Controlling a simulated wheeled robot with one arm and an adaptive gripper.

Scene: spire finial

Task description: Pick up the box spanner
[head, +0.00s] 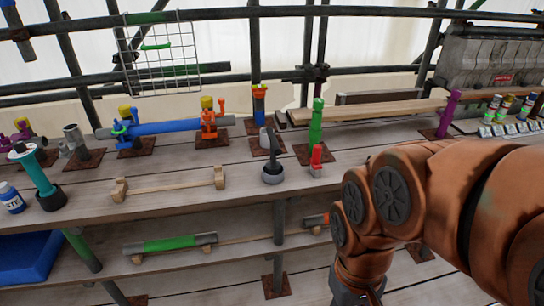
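No thing in the head view is plainly marked as the box spanner. A possible match is a grey tube with a green middle band (170,243), lying level on the lower shelf at the left. Another short grey and orange piece (316,219) shows farther right, partly hidden behind my arm. My arm comes in from the right and bends down to the bottom edge. My gripper's fingers do not show, so I cannot see whether it holds anything.
A bare wooden cradle (170,188) lies on the upper planks. Nearby stand a teal tool (38,178), a dark round pot (273,174), a small red piece (316,157) and a green upright (316,124). A blue tray (28,258) is at lower left. Scaffold tubes run behind.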

